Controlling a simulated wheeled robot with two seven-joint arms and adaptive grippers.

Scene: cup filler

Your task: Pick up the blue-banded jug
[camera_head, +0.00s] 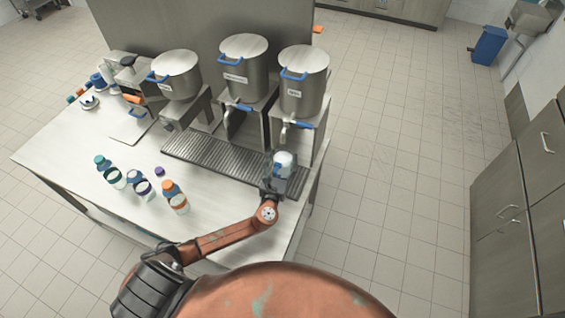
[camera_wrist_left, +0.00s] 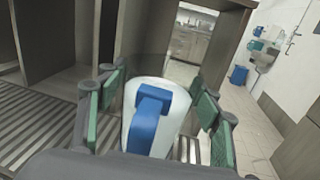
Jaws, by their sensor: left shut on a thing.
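The blue-banded jug (camera_head: 284,160) is a pale, whitish vessel with blue on its side, at the right end of the ribbed drip tray (camera_head: 220,160). My left gripper (camera_head: 277,180) is around it and shut on it. In the left wrist view the jug (camera_wrist_left: 178,135) stands between the green-padded fingers, its blue handle-like part (camera_wrist_left: 151,118) facing the camera. The gripper hides its lower part, so I cannot tell whether it touches the tray. My right gripper is not in view.
Several steel dispensers with blue handles, such as the right one (camera_head: 304,85), stand behind the tray. Jugs with teal (camera_head: 114,176), purple (camera_head: 143,188) and orange (camera_head: 177,202) bands stand left on the white table (camera_head: 60,150). A grey cabinet (camera_head: 515,220) stands far right.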

